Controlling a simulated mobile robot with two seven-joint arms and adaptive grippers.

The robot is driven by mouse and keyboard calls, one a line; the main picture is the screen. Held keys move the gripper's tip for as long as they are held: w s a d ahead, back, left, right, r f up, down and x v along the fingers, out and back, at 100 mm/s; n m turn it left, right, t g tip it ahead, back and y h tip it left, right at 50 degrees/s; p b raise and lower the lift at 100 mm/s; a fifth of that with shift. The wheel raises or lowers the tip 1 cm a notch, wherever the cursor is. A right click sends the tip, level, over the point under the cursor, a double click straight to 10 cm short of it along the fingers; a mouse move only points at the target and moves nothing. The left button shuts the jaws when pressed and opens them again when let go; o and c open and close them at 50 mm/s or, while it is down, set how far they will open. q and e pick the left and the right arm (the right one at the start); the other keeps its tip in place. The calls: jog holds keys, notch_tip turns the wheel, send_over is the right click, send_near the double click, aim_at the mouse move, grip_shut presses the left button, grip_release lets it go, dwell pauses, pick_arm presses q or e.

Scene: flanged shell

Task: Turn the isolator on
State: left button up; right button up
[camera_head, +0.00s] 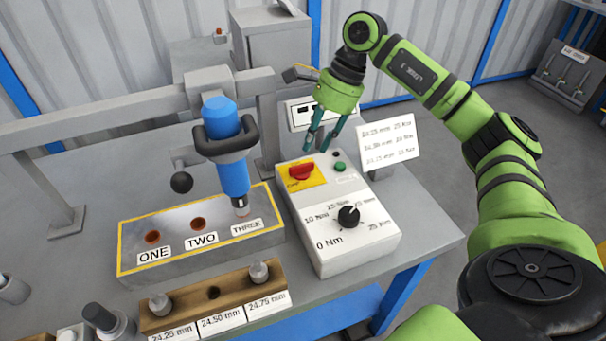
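The isolator is a red rotary handle (302,171) on a yellow plate, at the upper left of a pale control box (355,250) on the bench. The handle looks to lie roughly crosswise; its on or off marking is too small to read. My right gripper (321,147) hangs above and slightly behind the handle, to its right, with its teal fingers pointing down. The fingers are apart with nothing seen between them, and the gripper appears clear of the handle. My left gripper is not in view.
The box also has a green button (340,167) and a black torque dial (349,215). A label card (387,143) stands behind at the right. A blue tool (230,150) hangs left over a three-hole block (200,245). A wooden gauge holder (213,297) lies in front.

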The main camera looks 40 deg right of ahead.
aim_at(302, 167)
jog(key=x, duration=0.5)
jog(key=shift+a+f+p, duration=0.2)
jog(key=shift+f+p, duration=0.15)
jog(key=shift+p, duration=0.05)
jog(key=shift+w+a+f, duration=0.1)
jog(key=shift+a+f, duration=0.1)
jog(key=shift+f, duration=0.2)
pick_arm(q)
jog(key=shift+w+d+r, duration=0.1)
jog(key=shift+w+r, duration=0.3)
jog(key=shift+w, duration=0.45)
pick_arm(e)
grip_shut()
